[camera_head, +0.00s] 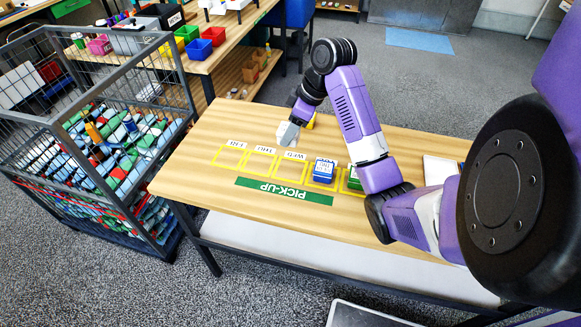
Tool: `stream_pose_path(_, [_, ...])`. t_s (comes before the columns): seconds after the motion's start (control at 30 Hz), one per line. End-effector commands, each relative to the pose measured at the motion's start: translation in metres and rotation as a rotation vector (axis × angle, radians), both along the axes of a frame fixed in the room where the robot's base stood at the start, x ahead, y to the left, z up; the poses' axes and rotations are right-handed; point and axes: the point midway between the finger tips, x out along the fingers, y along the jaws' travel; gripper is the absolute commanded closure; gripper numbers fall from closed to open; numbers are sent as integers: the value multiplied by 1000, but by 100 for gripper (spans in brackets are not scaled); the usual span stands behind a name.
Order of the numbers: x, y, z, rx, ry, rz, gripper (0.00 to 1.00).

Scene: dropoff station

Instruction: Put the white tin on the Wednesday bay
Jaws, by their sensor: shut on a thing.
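My gripper (291,124) is above the wooden table, pointing down, just behind the WED label. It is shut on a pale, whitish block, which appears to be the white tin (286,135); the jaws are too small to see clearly. The Wednesday bay (291,171) is a yellow outline on the table with a WED label at its far edge, and it is empty. The tin shows above and slightly behind that label; I cannot tell its exact height.
A blue tin (322,172) stands in the bay right of Wednesday. A green tin (355,180) is beyond it, partly hidden by my arm. The THU bay (259,164) and FRI bay (230,157) are empty. A small yellow thing (311,122) shows behind my gripper.

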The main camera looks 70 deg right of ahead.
Motion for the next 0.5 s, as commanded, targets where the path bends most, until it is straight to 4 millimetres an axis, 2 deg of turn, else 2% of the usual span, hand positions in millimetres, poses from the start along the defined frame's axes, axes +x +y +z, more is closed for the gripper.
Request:
stream_pose_path(0.03, [-1, 1, -15, 4, 2, -3, 98])
stream_pose_path(0.23, [-1, 0, -56, 4, 2, -4, 98])
stream_pose_path(0.33, [-1, 0, -71, 0, 2, -3, 98])
stream_pose_path(0.5, [-1, -1, -83, 0, 1, -3, 98])
